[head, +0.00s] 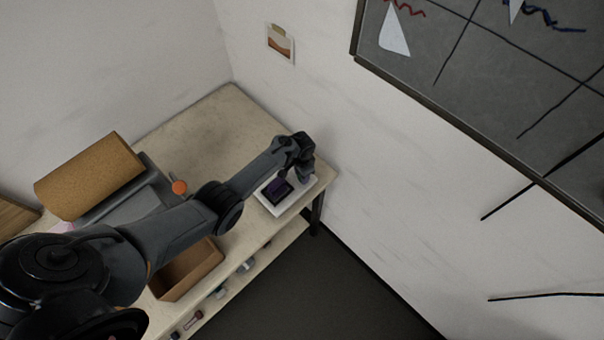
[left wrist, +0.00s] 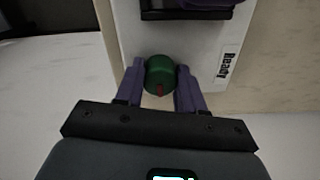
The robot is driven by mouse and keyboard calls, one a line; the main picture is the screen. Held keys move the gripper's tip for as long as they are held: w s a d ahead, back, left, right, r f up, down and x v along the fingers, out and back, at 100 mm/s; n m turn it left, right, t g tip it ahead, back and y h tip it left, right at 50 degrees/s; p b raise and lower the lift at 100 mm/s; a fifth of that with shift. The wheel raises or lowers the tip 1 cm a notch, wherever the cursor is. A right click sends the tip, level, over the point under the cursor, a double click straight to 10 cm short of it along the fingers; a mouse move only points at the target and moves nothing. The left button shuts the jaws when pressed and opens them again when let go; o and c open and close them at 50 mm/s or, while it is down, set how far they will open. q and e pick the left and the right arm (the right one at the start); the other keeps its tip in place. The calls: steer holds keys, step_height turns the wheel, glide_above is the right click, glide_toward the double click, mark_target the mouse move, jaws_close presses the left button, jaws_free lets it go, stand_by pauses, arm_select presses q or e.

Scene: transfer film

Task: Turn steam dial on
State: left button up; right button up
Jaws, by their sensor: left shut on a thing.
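The steam dial is a round green knob (left wrist: 160,75) with a red mark on its side toward the gripper, in the left wrist view. It sits on a white device (left wrist: 130,28) with a label reading "Ready". My left gripper (left wrist: 160,82) is shut on the knob, one purple finger on each side. In the head view the white device (head: 303,190) lies at the right end of the table, with a dark purple-black part on top. My left gripper (head: 304,168) is over its far side, and the wrist hides the knob there. My right gripper is not in view.
The table (head: 215,125) has a bare area at the back. Small items lie on a lower shelf. A wall stands behind the device.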

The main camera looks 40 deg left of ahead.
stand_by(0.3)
arm_select(q)
steer(key=o, duration=1)
steer(key=shift+r, duration=0.55)
step_height(320, 180, up, 10)
steer(key=shift+f+p, duration=0.1)
steer(key=shift+p, duration=1.1)
steer(key=s+d+r+t+y, duration=0.1)
steer(key=s+d, duration=0.1)
steer(key=s, duration=0.5)
steer(key=s+d+t+y, duration=0.1)
steer(key=s+d, duration=0.2)
steer(key=s, duration=0.3)
steer(key=s+d+r, duration=0.2)
steer(key=s+r, duration=0.2)
steer(key=s, duration=0.1)
steer(key=s+d+r+n+t+h, duration=0.1)
steer(key=s+d+r, duration=0.2)
steer(key=s, duration=0.2)
steer(key=s+d+r+h, duration=0.1)
steer(key=s+d+r, duration=0.2)
steer(key=s+r, duration=0.1)
steer(key=shift+s+d+r+t, duration=0.15)
steer(key=shift+s+r+t, duration=0.15)
steer(key=shift+s, duration=0.15)
